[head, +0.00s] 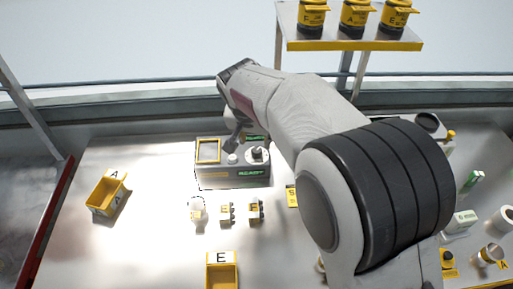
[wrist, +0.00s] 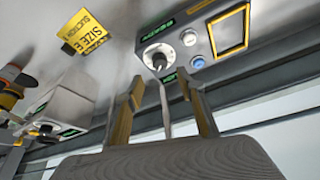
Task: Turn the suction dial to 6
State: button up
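The suction dial (wrist: 157,58) is a dark knob on a round white plate on the seeder's face, beside a green-lit label. It also shows in the head view as a small knob (head: 257,153) at the right of the grey seeder box (head: 232,178). Its pointer setting is too small to read. My gripper (wrist: 160,82) is open, its two yellowish fingers apart, with the dial just beyond and between the tips in the picture. I see no contact with the dial. In the head view my arm hides most of the gripper.
A yellow card reading SIZE E and SUCTION (wrist: 84,30) is nearby. Yellow bins A (head: 107,192) and E (head: 221,272) stand on the table, with small pieces between. A shelf (head: 350,44) holds yellow containers.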

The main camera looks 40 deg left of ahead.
aim_at(257, 150)
jog(key=shift+n, duration=0.3)
jog(key=shift+f, duration=0.1)
jog(key=shift+x, duration=3.85)
jog(key=shift+a, duration=0.1)
grip_shut()
